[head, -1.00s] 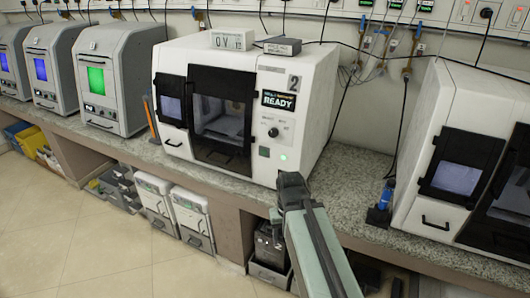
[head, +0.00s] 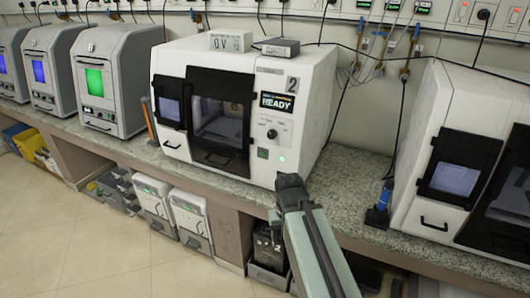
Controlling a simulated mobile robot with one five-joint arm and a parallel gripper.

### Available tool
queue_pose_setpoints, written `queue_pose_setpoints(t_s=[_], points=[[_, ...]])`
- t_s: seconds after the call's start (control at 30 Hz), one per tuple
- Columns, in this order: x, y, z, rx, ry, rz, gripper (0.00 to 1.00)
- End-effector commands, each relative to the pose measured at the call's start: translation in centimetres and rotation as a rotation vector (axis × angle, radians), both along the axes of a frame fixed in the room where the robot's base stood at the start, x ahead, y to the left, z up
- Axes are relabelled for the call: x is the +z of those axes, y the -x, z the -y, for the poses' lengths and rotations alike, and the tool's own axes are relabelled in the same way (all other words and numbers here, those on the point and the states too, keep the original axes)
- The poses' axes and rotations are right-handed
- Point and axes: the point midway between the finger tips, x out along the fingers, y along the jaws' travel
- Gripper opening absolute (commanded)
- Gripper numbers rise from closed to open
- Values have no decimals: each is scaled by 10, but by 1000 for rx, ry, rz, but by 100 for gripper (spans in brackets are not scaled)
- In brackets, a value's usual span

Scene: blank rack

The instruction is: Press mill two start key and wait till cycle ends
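Mill two (head: 306,110) is the white machine marked "2" on the counter, in the middle of the head view. Its small screen (head: 277,102) reads READY. Below the screen are a dark knob (head: 272,133), a dark green square key (head: 262,153) and a lit green round light or button (head: 282,158). Its dark-framed window door (head: 220,120) is shut. My gripper (head: 290,181) is in front of the mill's lower right front, just below the green light in the picture. Its fingertips are too small and dark to tell whether they are open. I cannot tell whether it touches the mill.
A grey speckled counter (head: 350,190) runs along the wall. Another white mill (head: 455,120) stands at the right, with a blue bottle (head: 380,208) beside it. Grey machines with lit screens (head: 110,80) stand at the left. Open floor (head: 80,245) lies at the lower left.

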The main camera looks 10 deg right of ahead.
Motion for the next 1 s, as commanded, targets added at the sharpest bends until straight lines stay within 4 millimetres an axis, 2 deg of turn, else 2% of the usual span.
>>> queue_pose_setpoints(t_s=[0.43,0.47,0.63,1.0], points=[[0,0,0,0,0,0,54],[0,0,0,0,0,0,49],[0,0,0,0,0,0,1],[0,0,0,0,0,0,0]])
